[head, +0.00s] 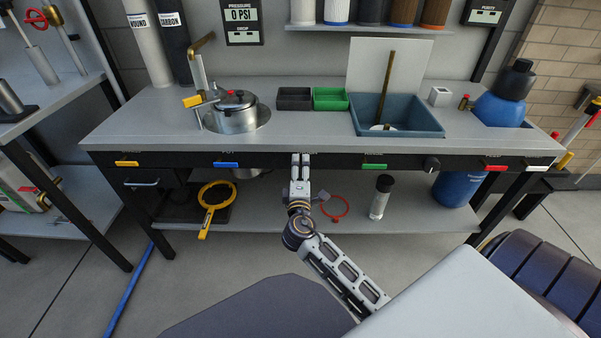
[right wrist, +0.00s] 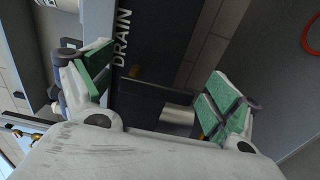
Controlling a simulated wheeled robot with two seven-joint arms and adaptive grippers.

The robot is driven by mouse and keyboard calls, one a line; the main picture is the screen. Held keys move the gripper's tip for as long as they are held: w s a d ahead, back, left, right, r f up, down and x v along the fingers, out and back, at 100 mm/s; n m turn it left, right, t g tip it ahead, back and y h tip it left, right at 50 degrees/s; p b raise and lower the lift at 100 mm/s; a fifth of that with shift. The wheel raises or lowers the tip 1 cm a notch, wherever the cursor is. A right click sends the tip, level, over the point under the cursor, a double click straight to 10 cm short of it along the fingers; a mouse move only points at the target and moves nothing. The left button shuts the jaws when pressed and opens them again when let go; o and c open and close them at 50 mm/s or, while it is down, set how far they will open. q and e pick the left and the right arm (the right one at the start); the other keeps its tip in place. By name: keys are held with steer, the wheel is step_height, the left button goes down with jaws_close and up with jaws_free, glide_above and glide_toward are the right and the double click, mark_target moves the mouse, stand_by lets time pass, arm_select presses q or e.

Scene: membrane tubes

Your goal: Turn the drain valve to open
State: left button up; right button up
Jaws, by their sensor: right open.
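My right gripper (head: 301,158) points at the dark front rail of the workbench, between a blue handle (head: 227,164) and a green handle (head: 374,166). In the right wrist view my gripper (right wrist: 160,90) is open, its green-padded fingers wide apart. Between the fingers is a dark panel with the white word DRAIN (right wrist: 122,38). A small brass-coloured part (right wrist: 135,72) shows just below that word, apart from both fingers; I cannot tell if it belongs to the drain valve. No drain valve handle is clearly seen in the head view, where my gripper covers part of the rail. My left gripper is not in view.
The rail also carries a yellow handle (head: 127,163) and a red handle (head: 495,167). A metal pot (head: 235,115) and a blue-grey basin (head: 420,122) are on the bench top. A red ring (head: 336,207) and a dark-capped bottle (head: 380,200) are on the lower shelf.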

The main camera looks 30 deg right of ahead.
steer(key=shift+s+a, duration=0.1)
steer(key=v, duration=0.7)
stand_by(0.6)
steer(key=shift+s, duration=0.15)
stand_by(0.5)
steer(key=s+a+f+m+g+y, duration=0.2)
steer(key=a+f+m+g+y, duration=0.15)
steer(key=f, duration=0.35)
steer(key=s+a+f+m+g+y, duration=0.2)
steer(key=a+f+m+g+y, duration=0.15)
steer(key=f+y, duration=0.2)
arm_select(q)
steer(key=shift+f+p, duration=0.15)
steer(key=shift+p, duration=0.45)
arm_select(e)
steer(key=s+a+f+m+g+y, duration=0.1)
steer(key=s+a+f, duration=0.2)
steer(key=s, duration=0.4)
steer(key=s+a+f+m+g+y, duration=0.1)
steer(key=s+a+f+g+y, duration=0.1)
steer(key=s+a+f, duration=0.2)
steer(key=s+f, duration=0.1)
steer(key=s, duration=0.2)
steer(key=shift+f+g+y, duration=0.3)
steer(key=shift+f, duration=0.1)
